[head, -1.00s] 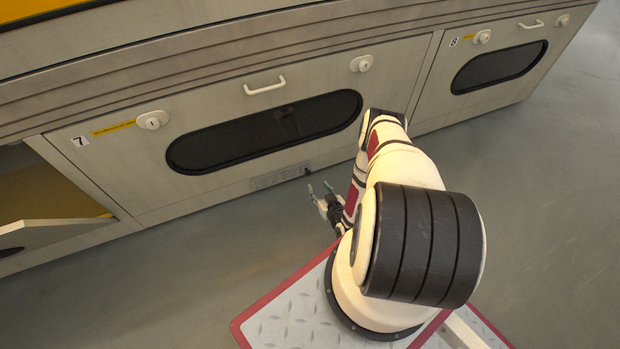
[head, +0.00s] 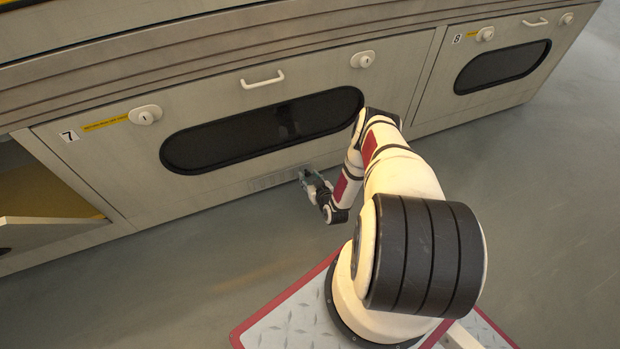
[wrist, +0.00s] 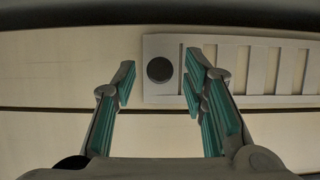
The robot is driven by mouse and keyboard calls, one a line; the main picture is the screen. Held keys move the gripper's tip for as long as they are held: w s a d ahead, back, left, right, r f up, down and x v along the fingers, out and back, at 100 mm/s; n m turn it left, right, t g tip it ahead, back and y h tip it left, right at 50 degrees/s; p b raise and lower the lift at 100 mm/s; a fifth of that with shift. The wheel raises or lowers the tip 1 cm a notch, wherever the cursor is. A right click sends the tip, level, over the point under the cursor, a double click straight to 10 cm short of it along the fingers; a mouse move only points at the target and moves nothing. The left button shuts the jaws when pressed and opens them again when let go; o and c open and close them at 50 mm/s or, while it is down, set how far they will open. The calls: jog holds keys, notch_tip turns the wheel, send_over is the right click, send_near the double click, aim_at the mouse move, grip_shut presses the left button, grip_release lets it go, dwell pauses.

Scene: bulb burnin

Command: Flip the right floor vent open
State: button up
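The floor vent (head: 270,181) is a small pale slotted panel low on the front of compartment 7. In the wrist view the vent (wrist: 255,68) fills the upper right, with vertical slots and a dark round knob (wrist: 159,70) at its left end. My gripper (head: 306,174) is at the vent's right end in the head view. In the wrist view my gripper (wrist: 160,82) is open, its teal-padded fingers on either side of the knob in the picture. No contact with the knob can be made out. In the head view my gripper hides the knob.
Compartment 7's door (head: 100,165) is shut, with a dark oval window (head: 225,135) and a white handle (head: 262,80). Compartment 8 (head: 440,95) is at the right. An open flap (head: 45,236) juts out at the left. The grey floor (head: 190,260) in front is clear.

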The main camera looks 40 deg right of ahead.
grip_shut()
jog(key=shift+w+a, duration=0.2)
jog(key=shift+a, duration=0.45)
jog(key=shift+w+a, duration=0.15)
jog(key=shift+a, duration=0.45)
jog(key=shift+o, duration=1.1)
grip_release()
jog(key=shift+a, duration=0.15)
jog(key=shift+s, duration=0.15)
jog(key=v, duration=1.1)
jog(key=shift+s+r, duration=0.15)
jog(key=shift+s, duration=0.15)
